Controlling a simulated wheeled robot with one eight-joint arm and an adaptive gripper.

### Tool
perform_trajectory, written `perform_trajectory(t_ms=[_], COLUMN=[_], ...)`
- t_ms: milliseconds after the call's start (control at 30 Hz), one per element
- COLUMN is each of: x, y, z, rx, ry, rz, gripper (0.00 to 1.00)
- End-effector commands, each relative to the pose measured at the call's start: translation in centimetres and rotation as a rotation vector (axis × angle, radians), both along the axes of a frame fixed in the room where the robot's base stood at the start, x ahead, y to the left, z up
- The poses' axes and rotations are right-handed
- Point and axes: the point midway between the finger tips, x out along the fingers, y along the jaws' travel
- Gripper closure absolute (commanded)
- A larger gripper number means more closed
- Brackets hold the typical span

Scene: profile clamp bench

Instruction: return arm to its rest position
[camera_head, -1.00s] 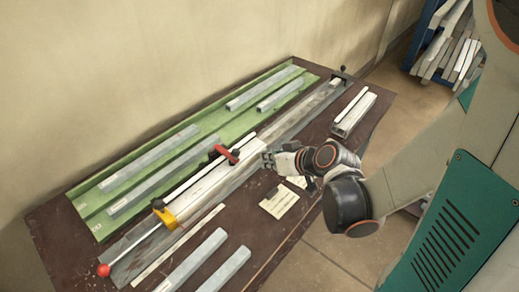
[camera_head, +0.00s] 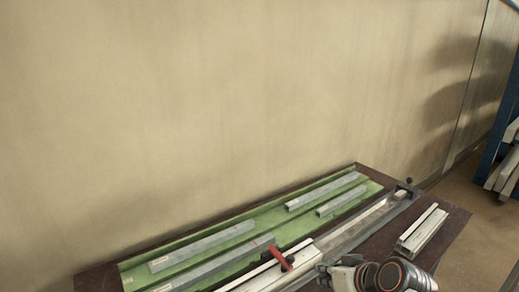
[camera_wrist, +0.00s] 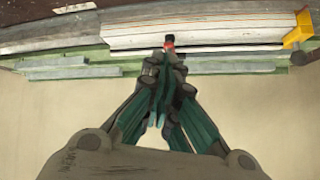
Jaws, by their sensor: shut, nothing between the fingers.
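My gripper (camera_wrist: 165,65) is shut and empty in the wrist view, its dark and green fingers drawn together. In that view it shows in front of the bench with the clamp rail. In the head view my gripper (camera_head: 328,274) is at the bottom edge, by the right side of the clamp rail (camera_head: 352,232), and mostly cut off. A red clamp handle (camera_head: 280,258) stands over the white profile (camera_head: 262,278) in the rail. I cannot tell whether the gripper touches the rail or the profile.
A green tray (camera_head: 255,222) with several grey profiles lies along the wall side of the bench. A short white-topped profile block (camera_head: 421,232) stands at the right end. A yellow clamp part (camera_wrist: 300,28) shows in the wrist view. A blue rack (camera_head: 497,150) stands far right.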

Motion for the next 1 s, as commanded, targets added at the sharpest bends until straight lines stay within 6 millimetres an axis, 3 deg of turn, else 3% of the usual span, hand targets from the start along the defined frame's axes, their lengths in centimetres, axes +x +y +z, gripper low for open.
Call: perform_trajectory(t_ms=[267, 700, 1000], x=[-3.5, -10.3, -12.0], y=[0.0, -2.3, -3.1], z=[3.6, 7.8, 8.8], rx=[-0.067, -0.163, -0.185], ry=[0.087, 0.16, 0.167], rz=[-0.059, -0.218, -0.263], gripper=[1.0, 1.0, 1.0])
